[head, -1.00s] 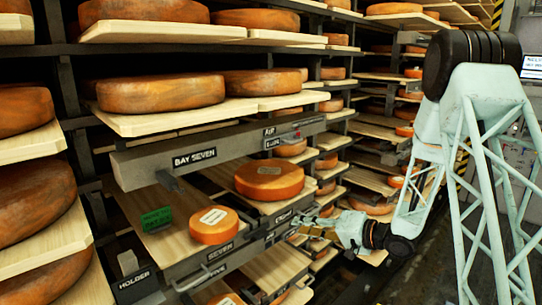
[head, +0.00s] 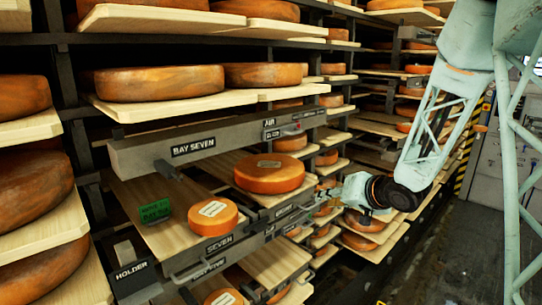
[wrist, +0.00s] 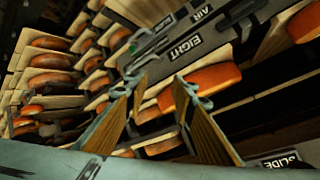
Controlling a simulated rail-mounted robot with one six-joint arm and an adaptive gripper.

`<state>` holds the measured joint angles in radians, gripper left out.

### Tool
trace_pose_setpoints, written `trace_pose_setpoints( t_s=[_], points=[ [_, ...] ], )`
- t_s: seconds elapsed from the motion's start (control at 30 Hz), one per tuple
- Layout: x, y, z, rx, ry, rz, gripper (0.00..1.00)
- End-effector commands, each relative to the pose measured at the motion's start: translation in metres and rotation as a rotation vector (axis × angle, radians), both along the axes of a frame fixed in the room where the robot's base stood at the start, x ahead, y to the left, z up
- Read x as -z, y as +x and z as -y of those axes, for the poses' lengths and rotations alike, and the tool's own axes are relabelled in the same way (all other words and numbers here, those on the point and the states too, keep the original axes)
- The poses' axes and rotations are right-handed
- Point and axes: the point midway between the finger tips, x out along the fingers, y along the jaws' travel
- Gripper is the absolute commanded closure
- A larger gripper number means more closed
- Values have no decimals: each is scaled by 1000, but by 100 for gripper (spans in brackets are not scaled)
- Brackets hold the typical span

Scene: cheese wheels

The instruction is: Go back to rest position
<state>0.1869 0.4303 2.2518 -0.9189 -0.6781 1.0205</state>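My gripper (head: 330,192) is in front of the rack, at the right end of the pulled-out tray in the head view. It appears apart from the cheeses, and its fingertips are hard to make out there. In the wrist view my gripper (wrist: 155,105) shows two wood-faced fingers spread wide with nothing held between them. A large orange cheese wheel (head: 269,176) and a small labelled wheel (head: 213,218) lie on the wooden tray (head: 172,238) below the "BAY SEVEN" beam (head: 215,148). A green tag (head: 154,212) stands at the tray's left.
Shelves full of cheese wheels (head: 160,84) line the left and middle. A "HOLDER" block (head: 133,272) is at lower left. A beam marked "EIGHT" (wrist: 180,50) and a wheel (wrist: 205,78) are close beyond the fingers. The aisle floor (head: 440,250) on the right is clear.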

Motion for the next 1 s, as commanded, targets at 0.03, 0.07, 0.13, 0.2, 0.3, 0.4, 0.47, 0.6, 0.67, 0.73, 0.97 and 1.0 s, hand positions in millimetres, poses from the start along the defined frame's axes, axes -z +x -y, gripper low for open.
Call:
trace_pose_setpoints(
  t_s=[0.03, 0.07, 0.13, 0.2, 0.3, 0.4, 0.47, 0.6, 0.67, 0.73, 0.97, 1.0],
  points=[
    [-6, -3, 3, 9, -22, 4, 76],
    [-8, -5, 6, 15, -36, 3, 76],
    [-14, -9, 12, 30, -67, 4, 76],
    [-20, -14, 18, 45, -97, 4, 76],
    [-28, -23, 26, 65, -139, -1, 76],
    [-36, -32, 34, 84, -179, -5, 76],
    [-40, -39, 38, 94, -202, -9, 76],
    [-51, -55, 48, 119, -252, -21, 76],
    [-55, -62, 52, 129, -274, -27, 76],
    [-59, -72, 57, 140, -297, -37, 76],
    [-73, -106, 70, 173, -365, -68, 76],
    [-75, -112, 72, 178, -376, -76, 76]
  ],
)
